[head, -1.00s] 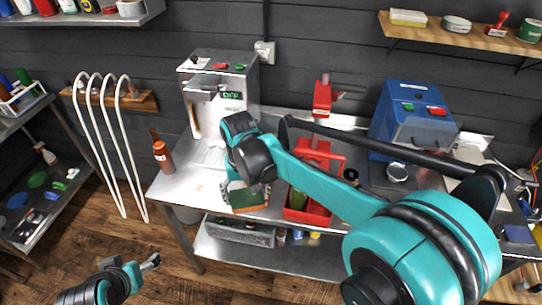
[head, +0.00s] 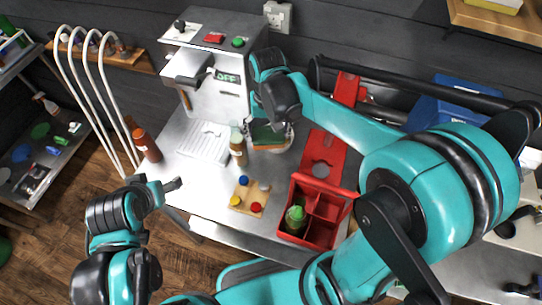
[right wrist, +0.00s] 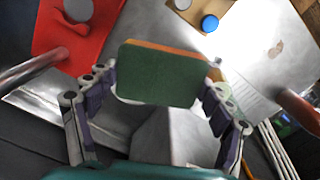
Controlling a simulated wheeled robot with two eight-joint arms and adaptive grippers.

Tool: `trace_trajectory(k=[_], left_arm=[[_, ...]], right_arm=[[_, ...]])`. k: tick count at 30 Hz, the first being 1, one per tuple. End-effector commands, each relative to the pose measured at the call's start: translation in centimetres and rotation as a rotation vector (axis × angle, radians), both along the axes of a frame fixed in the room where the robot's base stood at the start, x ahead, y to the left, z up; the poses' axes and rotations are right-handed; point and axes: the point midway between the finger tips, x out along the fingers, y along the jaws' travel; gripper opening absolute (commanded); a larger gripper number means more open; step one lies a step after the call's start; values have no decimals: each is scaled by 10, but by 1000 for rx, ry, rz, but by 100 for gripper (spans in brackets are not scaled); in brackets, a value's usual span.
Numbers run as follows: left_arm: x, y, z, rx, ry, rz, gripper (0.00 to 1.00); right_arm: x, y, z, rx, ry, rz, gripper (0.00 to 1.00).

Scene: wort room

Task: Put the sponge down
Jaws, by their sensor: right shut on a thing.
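The sponge is green with an orange-brown layer. In the head view the sponge (head: 268,136) is partly hidden by my right gripper (head: 272,122), beside a small brown bottle. In the right wrist view the sponge (right wrist: 160,78) sits between the two fingers of the right gripper (right wrist: 160,92), which is shut on it. The steel counter (head: 205,192) lies below; I cannot tell whether the sponge touches it. My left gripper (head: 172,184) hangs near the counter's left front edge, away from the sponge. Its opening is unclear.
A white machine (head: 222,92) with an OFF display stands behind. A brown bottle (head: 238,150), a wooden board (head: 247,206) with coloured caps, an open red box (head: 322,232) and an amber bottle (head: 146,146) stand around. Bare steel lies in front of the white grille (head: 205,141).

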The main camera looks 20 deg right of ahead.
Motion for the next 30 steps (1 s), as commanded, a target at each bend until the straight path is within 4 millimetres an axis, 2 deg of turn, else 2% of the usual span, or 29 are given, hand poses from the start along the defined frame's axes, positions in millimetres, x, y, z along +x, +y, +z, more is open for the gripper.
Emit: trace_trajectory(k=[1, 6, 12, 19, 25, 30], left_arm=[[0, 0, -7, 0, 0, 0, 70], [0, 0, -20, 0, 0, 0, 70], [0, 0, -31, 0, 0, 0, 70], [0, 0, -34, 0, 0, 0, 70], [0, 0, -44, 0, 0, 0, 70], [0, 0, -44, 0, 0, 0, 70]], right_arm=[[0, 0, -18, 0, 0, 0, 49], [0, 0, -67, 0, 0, 0, 49], [0, 0, -108, 0, 0, 0, 49], [0, 0, -124, 0, 0, 0, 49], [0, 0, -154, 0, 0, 0, 49], [0, 0, -157, 0, 0, 0, 49]])
